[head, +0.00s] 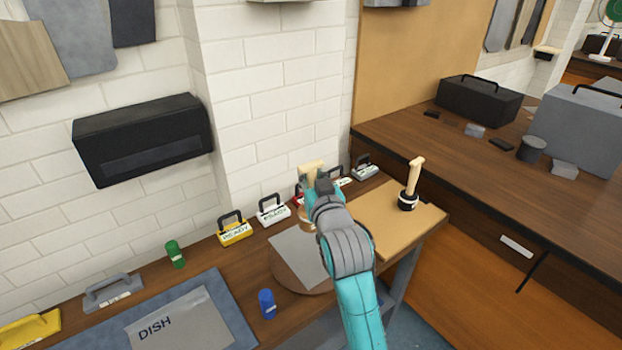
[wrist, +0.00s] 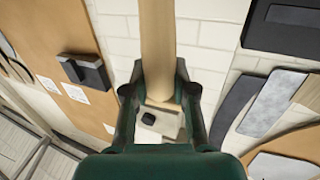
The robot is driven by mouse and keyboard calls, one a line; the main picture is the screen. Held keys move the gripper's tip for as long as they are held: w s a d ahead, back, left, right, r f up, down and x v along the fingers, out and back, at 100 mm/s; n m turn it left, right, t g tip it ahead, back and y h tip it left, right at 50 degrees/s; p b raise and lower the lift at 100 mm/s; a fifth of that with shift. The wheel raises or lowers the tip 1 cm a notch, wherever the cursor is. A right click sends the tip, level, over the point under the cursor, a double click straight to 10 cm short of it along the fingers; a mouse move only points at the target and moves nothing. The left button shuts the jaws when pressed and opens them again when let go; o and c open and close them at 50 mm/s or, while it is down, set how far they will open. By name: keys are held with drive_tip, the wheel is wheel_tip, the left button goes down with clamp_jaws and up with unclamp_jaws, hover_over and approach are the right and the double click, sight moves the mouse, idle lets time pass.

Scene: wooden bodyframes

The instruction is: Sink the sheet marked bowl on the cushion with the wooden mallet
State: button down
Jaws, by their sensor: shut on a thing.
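My gripper (head: 322,187) is shut on the pale handle of the wooden mallet (head: 311,169). The wrist view shows the handle (wrist: 158,45) between the two fingers. What looks like the mallet's head (head: 305,219) shows low behind my gripper, partly hidden. A plain grey sheet (head: 297,250) lies on the round brown cushion (head: 283,276), below and left of my gripper. My arm covers their right side, and no word shows on this sheet. Another grey sheet (head: 185,325), marked DISH, lies on a blue mat (head: 233,310) at the front left.
A black-headed mallet (head: 408,203) stands handle up on a tan board (head: 425,220) to the right. Several handled stamps, including a yellow one (head: 234,230) and a white one (head: 272,210), line the wall. A green cylinder (head: 175,254) and a blue cylinder (head: 267,303) stand left of the cushion.

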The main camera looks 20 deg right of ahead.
approach(312, 169)
drive_tip(key=shift+w+d+r, duration=0.15)
drive_tip(key=shift+w+d, duration=0.1)
drive_tip(key=shift+w, duration=0.5)
drive_tip(key=w, duration=0.5)
drive_tip(key=w+r, duration=0.1)
drive_tip(key=w, duration=0.2)
drive_tip(key=shift+w, duration=0.2)
drive_tip(key=shift+w+f, duration=0.15)
drive_tip(key=shift+w, duration=0.05)
drive_tip(key=shift+f, duration=1.35)
